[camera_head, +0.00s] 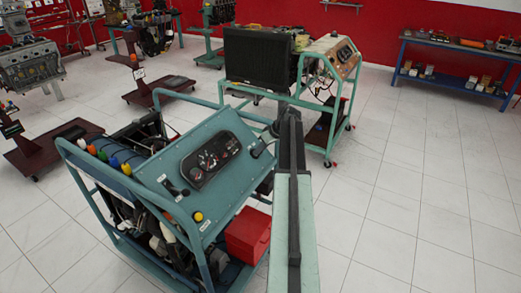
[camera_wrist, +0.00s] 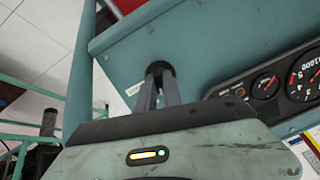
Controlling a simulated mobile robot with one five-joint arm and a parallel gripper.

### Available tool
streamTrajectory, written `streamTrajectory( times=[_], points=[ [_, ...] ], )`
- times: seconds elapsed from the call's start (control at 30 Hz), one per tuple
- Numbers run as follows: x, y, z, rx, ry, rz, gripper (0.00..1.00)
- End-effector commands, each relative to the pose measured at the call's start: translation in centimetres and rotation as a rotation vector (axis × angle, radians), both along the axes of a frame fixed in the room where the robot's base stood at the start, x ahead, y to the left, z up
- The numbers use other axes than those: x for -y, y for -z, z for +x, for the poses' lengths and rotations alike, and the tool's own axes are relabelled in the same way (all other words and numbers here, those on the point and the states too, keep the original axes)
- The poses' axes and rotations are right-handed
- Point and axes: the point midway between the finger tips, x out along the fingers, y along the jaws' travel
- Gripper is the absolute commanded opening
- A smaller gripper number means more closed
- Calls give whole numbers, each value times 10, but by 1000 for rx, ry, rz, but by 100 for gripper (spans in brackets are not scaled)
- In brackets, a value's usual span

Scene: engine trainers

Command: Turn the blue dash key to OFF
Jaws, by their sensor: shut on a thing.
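The teal dash panel (camera_head: 160,175) of the engine trainer stands left of my arm in the head view, and its plain teal face (camera_wrist: 215,50) fills much of the wrist view. My gripper (camera_wrist: 158,72) is at the panel, with its dark fingers close together and their tips against a small dark round fitting (camera_wrist: 150,57). In the head view my gripper (camera_head: 260,149) is at the panel's right end. The fingers are shut on what appears to be the dash key, which they hide. No blue of the key shows, and its angle cannot be read.
A black gauge cluster (camera_head: 214,158) is left of my gripper in the head view; its dials (camera_wrist: 265,85) show at right in the wrist view. A teal tube frame (camera_head: 80,160) surrounds the trainer. A red box (camera_head: 248,232) sits low. Tiled floor (camera_head: 410,200) is clear at right.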

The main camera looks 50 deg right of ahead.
Motion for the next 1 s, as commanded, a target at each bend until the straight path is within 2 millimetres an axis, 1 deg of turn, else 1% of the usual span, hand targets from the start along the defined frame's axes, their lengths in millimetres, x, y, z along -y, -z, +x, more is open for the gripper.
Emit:
streamTrajectory(
  times=[0.2,0.4,0.63,1.0],
  points=[
    [-2,0,-1,21,-112,-93,0],
    [-2,0,-1,35,-179,-152,0],
    [-2,0,-1,42,-214,-183,0],
    [-2,1,-1,42,-222,-190,0]
  ],
)
